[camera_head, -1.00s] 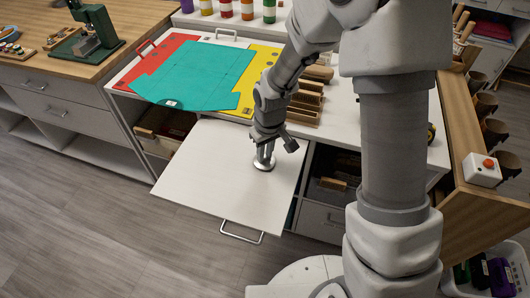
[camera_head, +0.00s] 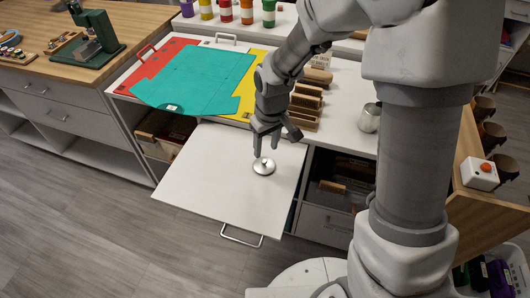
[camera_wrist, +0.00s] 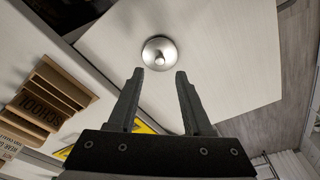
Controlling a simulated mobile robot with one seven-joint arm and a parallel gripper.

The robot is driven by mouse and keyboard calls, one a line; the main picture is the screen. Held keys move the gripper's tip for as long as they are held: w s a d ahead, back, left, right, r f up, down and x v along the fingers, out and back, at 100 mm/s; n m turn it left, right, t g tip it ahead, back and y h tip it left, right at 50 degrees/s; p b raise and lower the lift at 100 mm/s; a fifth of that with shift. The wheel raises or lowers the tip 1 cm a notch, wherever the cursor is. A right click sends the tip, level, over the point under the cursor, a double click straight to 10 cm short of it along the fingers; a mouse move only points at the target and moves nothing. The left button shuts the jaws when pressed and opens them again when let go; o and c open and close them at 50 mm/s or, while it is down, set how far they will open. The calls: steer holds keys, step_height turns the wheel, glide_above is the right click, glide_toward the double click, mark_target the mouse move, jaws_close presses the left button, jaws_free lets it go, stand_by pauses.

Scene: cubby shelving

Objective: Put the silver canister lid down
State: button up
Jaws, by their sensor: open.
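The silver canister lid (camera_head: 264,166) is a round metal disc with a small knob, lying flat on the white pull-out board (camera_head: 215,180). It also shows in the wrist view (camera_wrist: 159,53), just beyond the fingertips. My gripper (camera_head: 266,150) is open and empty, just above and behind the lid, apart from it. In the wrist view my two fingers (camera_wrist: 158,74) are spread with nothing between them. A silver canister (camera_head: 370,117) stands upright on the white countertop to the right, partly beside my arm.
A teal sheet (camera_head: 195,80) lies over red and yellow sheets on the countertop. Wooden holders (camera_head: 305,105) stand behind my gripper. The board has a metal handle (camera_head: 241,236) at its front edge. Most of the board is bare. A box with an orange button (camera_head: 480,171) is at right.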

steer(key=s+d+r+m+t, duration=0.15)
steer(key=s+d+r, duration=0.25)
steer(key=r, duration=0.5)
steer(key=s+d+r+m+t, duration=0.15)
steer(key=s+d+r, duration=0.25)
steer(key=r, duration=0.5)
steer(key=s+d+r+m+t, duration=0.1)
steer(key=s+d+r+m, duration=0.2)
steer(key=s, duration=0.7)
steer(key=shift+d+r+h+p, duration=0.4)
steer(key=shift+d+r, duration=0.1)
steer(key=shift+r, duration=0.4)
